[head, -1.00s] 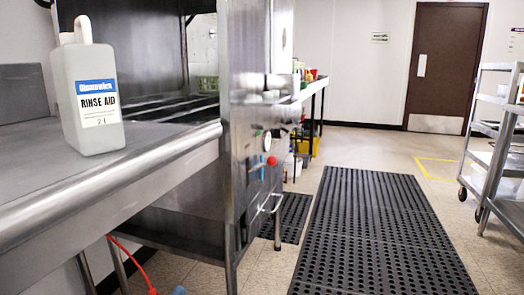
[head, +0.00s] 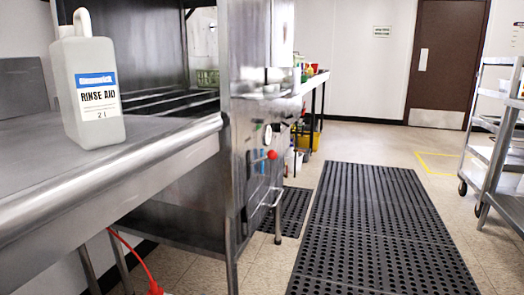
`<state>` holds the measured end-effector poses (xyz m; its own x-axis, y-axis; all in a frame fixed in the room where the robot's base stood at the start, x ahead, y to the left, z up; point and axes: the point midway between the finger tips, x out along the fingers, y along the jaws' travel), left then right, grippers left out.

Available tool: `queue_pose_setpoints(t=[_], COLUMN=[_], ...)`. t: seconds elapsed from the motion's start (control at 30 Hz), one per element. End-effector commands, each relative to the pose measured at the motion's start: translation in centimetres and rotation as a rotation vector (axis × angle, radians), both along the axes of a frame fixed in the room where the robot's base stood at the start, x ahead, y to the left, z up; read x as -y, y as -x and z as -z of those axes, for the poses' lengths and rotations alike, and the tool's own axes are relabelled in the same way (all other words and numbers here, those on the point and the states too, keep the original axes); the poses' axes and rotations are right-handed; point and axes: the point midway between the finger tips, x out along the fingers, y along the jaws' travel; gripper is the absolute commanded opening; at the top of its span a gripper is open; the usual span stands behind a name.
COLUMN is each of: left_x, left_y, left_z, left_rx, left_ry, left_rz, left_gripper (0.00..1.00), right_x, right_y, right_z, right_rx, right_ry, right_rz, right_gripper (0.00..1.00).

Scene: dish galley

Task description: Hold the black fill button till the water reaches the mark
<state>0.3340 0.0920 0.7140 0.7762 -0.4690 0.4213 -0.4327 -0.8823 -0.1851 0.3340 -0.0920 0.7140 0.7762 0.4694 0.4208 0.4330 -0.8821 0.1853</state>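The steel dish machine (head: 243,60) stands left of centre, seen at a steep angle. Its front panel carries a round gauge (head: 267,134) and a red knob (head: 271,154). A metal handle (head: 271,197) sticks out below them. The panel is too oblique and small for me to pick out the black fill button for sure. I cannot make out a water level or its mark. Neither of my grippers is in view.
A white rinse aid bottle (head: 90,85) stands on the steel counter (head: 110,180) at left. Black floor mats (head: 375,225) lie right of the machine. A wheeled steel cart (head: 497,150) stands at the right edge. A red hose (head: 135,258) hangs under the counter.

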Motion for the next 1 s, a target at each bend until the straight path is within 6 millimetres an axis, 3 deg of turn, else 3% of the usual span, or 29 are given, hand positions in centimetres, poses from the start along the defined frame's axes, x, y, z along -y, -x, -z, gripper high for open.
queue_pose_setpoints(t=[0.2,1.0], left_x=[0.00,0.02], left_y=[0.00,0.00], left_z=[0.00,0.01], left_rx=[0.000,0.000], left_ry=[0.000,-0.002], left_rz=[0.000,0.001], left_gripper=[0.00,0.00], right_x=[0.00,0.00], right_y=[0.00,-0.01], right_z=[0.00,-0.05], right_rx=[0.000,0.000], right_ry=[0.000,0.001], right_rz=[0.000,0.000], right_gripper=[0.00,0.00])
